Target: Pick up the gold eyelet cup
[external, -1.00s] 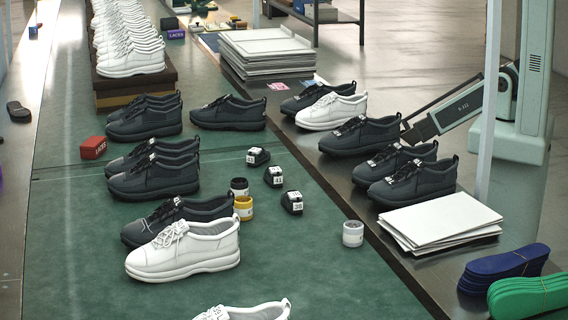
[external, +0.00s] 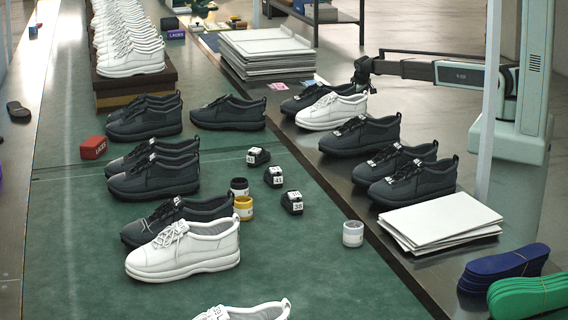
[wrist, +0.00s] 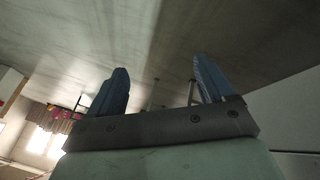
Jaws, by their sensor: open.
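The gold eyelet cup (external: 243,208) stands on the green mat in the external view, between the dark shoes and the small black size blocks. It touches or nearly touches a dark cup (external: 238,187) just behind it. A white-grey cup (external: 352,234) stands apart to the right, at the mat's edge. My gripper (wrist: 160,68) shows in the wrist view with two blue fingers spread apart and nothing between them. In the external view my arm's dark end is behind the right-hand shoes, far from the gold cup. The wrist view shows no cup.
A white shoe (external: 185,252) and a dark shoe (external: 165,220) stand close left of the gold cup. Several black size blocks (external: 291,202) lie to its right. Dark shoes (external: 360,135) and white sheets (external: 440,220) line the right ledge. The mat's front right is clear.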

